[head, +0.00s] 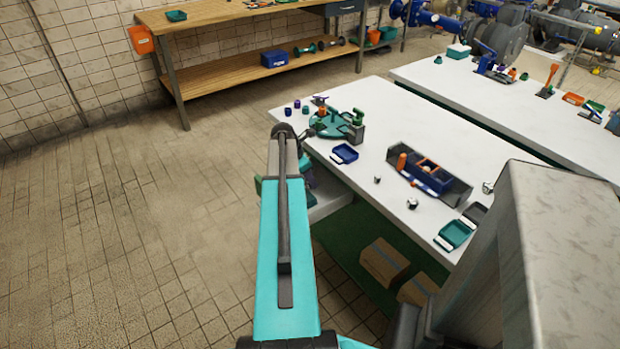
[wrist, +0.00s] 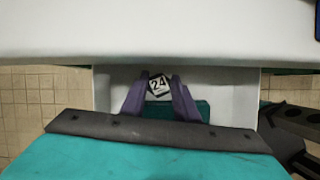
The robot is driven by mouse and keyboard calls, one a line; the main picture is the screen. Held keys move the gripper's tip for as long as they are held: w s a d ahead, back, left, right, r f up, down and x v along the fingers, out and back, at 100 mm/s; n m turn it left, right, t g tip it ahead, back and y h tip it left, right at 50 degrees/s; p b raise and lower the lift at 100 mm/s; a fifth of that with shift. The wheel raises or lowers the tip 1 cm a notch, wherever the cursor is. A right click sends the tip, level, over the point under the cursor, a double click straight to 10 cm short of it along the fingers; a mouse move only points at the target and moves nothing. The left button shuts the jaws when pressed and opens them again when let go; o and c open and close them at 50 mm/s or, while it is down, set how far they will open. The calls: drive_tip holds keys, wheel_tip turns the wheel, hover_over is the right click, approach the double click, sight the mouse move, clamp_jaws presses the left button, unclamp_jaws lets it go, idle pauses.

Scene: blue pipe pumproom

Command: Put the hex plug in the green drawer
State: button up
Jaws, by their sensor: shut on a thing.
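My gripper (wrist: 158,90) is shut on the hex plug (wrist: 158,84), a small pale piece marked 24, seen between its two purple fingers in the wrist view. The fingers are above an open drawer (wrist: 103,90) with pale walls, which juts out from under the white table edge. A teal-green patch (wrist: 203,108) shows behind the right finger; I cannot tell whether it belongs to the drawer. In the head view the drawer (head: 327,203) shows beside my arm, which hides most of it and the plug. A bit of green (head: 258,185) shows left of my arm.
The white table (head: 360,120) holds a teal round fixture (head: 328,124), a blue tray (head: 344,153), a grey tray with a blue caddy (head: 428,178), a green tray (head: 455,234) and small metal pieces (head: 412,203). Cardboard boxes (head: 384,262) lie below. The floor at left is clear.

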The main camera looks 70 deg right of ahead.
drive_tip(key=shift+f, duration=0.1)
drive_tip(key=o, duration=1.2)
drive_tip(key=shift+c, duration=0.2)
drive_tip(key=v, duration=1.2)
